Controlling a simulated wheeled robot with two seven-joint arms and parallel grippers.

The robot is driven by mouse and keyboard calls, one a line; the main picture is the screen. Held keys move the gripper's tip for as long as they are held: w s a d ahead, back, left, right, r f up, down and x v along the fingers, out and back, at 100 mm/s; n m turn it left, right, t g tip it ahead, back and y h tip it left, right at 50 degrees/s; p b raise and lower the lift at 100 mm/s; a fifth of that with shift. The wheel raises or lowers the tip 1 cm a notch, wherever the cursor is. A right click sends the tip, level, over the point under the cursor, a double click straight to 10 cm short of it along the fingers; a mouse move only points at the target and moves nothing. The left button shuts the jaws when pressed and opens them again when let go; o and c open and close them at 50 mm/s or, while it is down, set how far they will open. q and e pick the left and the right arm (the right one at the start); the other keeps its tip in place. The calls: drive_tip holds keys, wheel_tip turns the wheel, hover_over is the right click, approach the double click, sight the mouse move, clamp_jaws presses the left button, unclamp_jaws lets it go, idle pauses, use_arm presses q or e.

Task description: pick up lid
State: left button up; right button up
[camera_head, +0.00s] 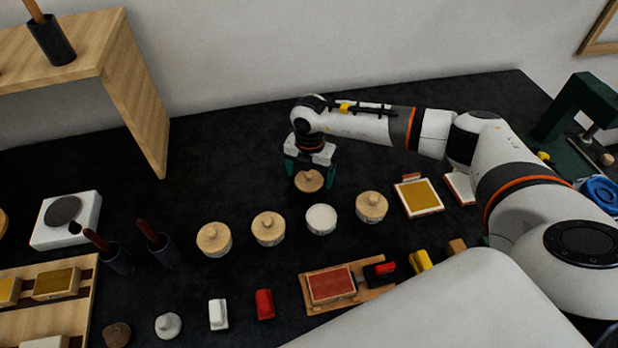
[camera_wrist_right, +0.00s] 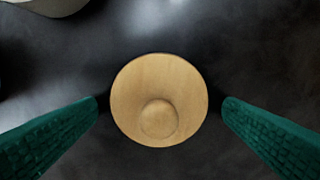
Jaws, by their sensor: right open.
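A round light-wood lid (camera_head: 309,181) with a small knob lies on the dark table, behind the row of round containers. In the right wrist view the lid (camera_wrist_right: 160,100) is centred between the two green fingers and apart from both. My right gripper (camera_head: 311,176) points down over the lid, its green fingers on either side; it is open and empty in the right wrist view (camera_wrist_right: 160,112). One round container without a wooden top, white on top (camera_head: 320,219), stands in front of the lid between wood-topped ones. My left gripper is not in view.
Wood-lidded containers (camera_head: 268,228) stand in a row in front. A red pad on a wooden board (camera_head: 331,285) lies nearer. A wooden shelf (camera_head: 138,100) stands at the back left, a green press (camera_head: 575,125) at the right. The table left of the lid is clear.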

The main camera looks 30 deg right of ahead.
drive_tip(key=c, duration=1.1)
